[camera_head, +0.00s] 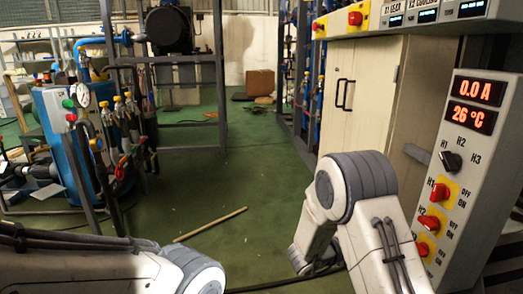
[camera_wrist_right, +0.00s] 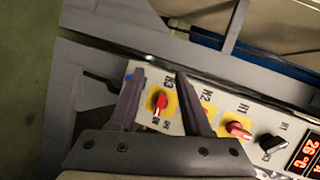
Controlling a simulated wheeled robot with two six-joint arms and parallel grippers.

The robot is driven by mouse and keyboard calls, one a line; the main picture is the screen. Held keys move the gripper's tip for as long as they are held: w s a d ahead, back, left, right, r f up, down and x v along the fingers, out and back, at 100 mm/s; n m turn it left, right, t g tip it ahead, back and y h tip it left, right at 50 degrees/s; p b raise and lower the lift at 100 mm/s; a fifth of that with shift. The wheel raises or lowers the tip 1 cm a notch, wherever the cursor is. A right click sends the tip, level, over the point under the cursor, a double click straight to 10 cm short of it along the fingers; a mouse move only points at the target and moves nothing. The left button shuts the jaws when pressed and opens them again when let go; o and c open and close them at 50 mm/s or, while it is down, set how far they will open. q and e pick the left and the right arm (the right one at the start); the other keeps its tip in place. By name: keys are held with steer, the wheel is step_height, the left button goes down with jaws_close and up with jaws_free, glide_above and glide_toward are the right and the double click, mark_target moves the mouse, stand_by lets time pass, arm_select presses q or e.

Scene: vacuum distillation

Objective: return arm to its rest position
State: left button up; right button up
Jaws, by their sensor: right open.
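My right arm (camera_head: 350,190) is bent in front of the control panel (camera_head: 470,150) in the head view, and its gripper is out of sight there. In the right wrist view my right gripper (camera_wrist_right: 160,74) is open, its two dark fingers apart. The red H3 switch (camera_wrist_right: 158,103) on its yellow plate appears between the fingers, with nothing held; I cannot tell how far it is from them. The red H2 switch shows partly behind the right finger. My left arm (camera_head: 130,270) lies across the lower left of the head view, and its gripper is out of frame.
The panel reads 0.0 A and 26 °C, with a black selector knob (camera_head: 450,161) and red switches (camera_head: 439,192). A beige cabinet (camera_head: 360,90) stands behind my right arm. A blue tank (camera_head: 62,140) with pipes stands left.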

steer(key=a+n+t+y, duration=0.2)
steer(key=a+n+y, duration=1)
steer(key=n, duration=0.4)
steer(key=s+a+n+g+y, duration=0.15)
steer(key=s+n+g, duration=0.45)
steer(key=s+n, duration=1.05)
steer(key=s+a+r+n+g+y+p, duration=0.1)
steer(key=s+a+r+n+p, duration=0.1)
steer(key=s+a+r+p, duration=0.6)
steer(key=s+a+r+n+g+p, duration=0.2)
steer(key=s+a+r+p, duration=0.3)
steer(key=s+r, duration=0.45)
step_height(320, 180, up, 38)
steer(key=w+p, duration=0.1)
steer(key=p, duration=3.6)
steer(key=shift+a, duration=0.1)
